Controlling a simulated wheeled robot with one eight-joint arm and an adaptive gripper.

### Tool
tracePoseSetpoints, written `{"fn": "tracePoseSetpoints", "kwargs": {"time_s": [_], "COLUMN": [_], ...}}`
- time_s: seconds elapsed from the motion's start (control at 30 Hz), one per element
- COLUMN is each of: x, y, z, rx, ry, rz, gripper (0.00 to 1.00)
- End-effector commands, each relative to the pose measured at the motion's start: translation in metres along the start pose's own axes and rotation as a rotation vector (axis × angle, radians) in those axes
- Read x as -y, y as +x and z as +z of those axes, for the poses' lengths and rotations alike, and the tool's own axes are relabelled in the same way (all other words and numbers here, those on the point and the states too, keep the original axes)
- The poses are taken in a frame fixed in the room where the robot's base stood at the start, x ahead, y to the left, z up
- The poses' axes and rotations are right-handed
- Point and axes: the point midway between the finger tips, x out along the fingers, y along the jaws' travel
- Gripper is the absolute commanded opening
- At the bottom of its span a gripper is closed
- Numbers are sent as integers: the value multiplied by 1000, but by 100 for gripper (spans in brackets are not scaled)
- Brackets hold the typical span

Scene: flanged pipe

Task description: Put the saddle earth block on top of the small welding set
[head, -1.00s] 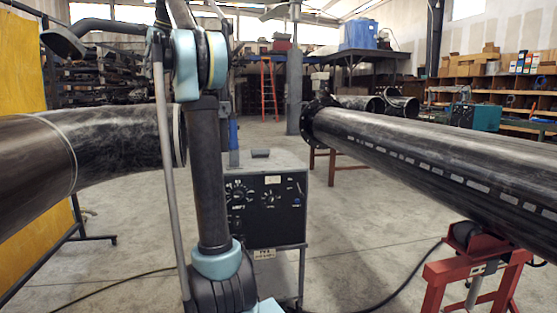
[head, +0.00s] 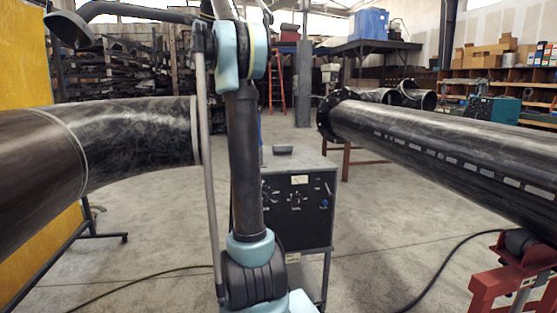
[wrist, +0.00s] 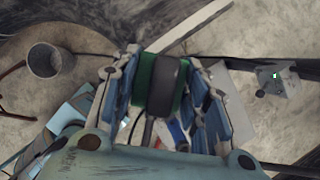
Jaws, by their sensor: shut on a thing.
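In the wrist view my gripper (wrist: 161,58) is shut on a green and dark grey block (wrist: 166,84), which I take to be the saddle earth block. A dark strip, perhaps a cable, runs from it toward the palm. The fingers cover its sides. A grey welding set with a black dial panel (head: 299,213) stands on a stand in the head view, partly behind my arm. A small dark piece (head: 283,150) lies on its top. My gripper and the held block are out of the head view. I cannot tell the block's height above anything.
A large pipe elbow (head: 130,145) is at left and a long flanged pipe (head: 430,140) at right, on a red stand (head: 508,285). A grey bucket (wrist: 45,60) and a small pale box (wrist: 283,82) show in the wrist view. Cables cross the open concrete floor.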

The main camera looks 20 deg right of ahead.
Motion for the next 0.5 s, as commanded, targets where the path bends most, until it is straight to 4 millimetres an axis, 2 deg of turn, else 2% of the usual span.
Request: {"fn": "tracePoseSetpoints", "kwargs": {"time_s": [0.17, 0.37, 0.5], "x": [24, 88, 135], "y": [7, 30, 48], "z": [-12, -53, -93], "rx": [2, 8, 14], "ry": [37, 142, 226], "rz": [-16, -59, -94], "gripper": [0, 0, 0]}}
